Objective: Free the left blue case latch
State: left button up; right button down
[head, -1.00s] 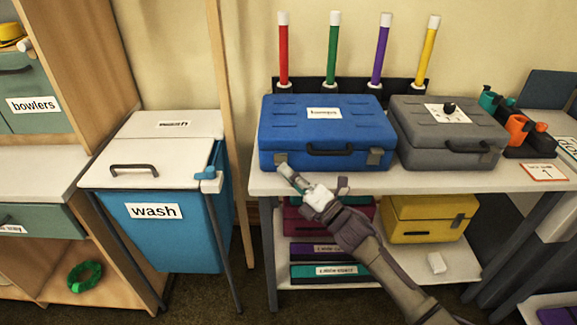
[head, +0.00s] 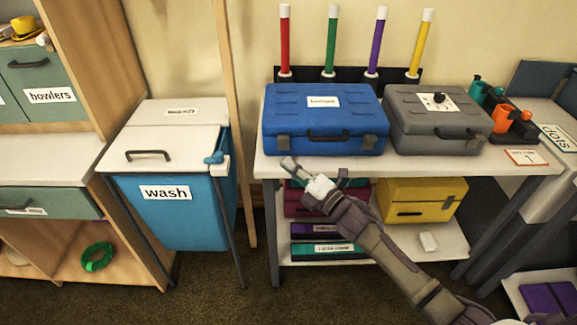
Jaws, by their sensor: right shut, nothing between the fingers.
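The blue case (head: 322,120) lies closed on the white shelf top, with a white label on its lid and a dark handle on its front. Its left latch (head: 283,142) is on the front at the left; it is too small to tell whether it is fastened. The right latch (head: 370,141) is on the front at the right. My right gripper (head: 289,163) is shut and empty, just below the left latch at the shelf's front edge, with a small gap to it. My left gripper is not in view.
A grey case (head: 435,118) stands close to the right of the blue one. Red, green, purple and yellow wands stand in a rack (head: 350,75) behind. A blue wash bin (head: 175,208) stands left. A yellow case (head: 420,197) is on the lower shelf.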

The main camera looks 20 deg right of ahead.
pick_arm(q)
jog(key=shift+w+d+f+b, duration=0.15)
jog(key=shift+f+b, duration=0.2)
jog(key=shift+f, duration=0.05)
pick_arm(e)
jog(key=r+v, duration=0.2)
jog(key=v, duration=0.7)
jog(key=shift+s+d+f, duration=0.2)
jog(key=shift+d, duration=0.1)
jog(key=shift+f, duration=0.1)
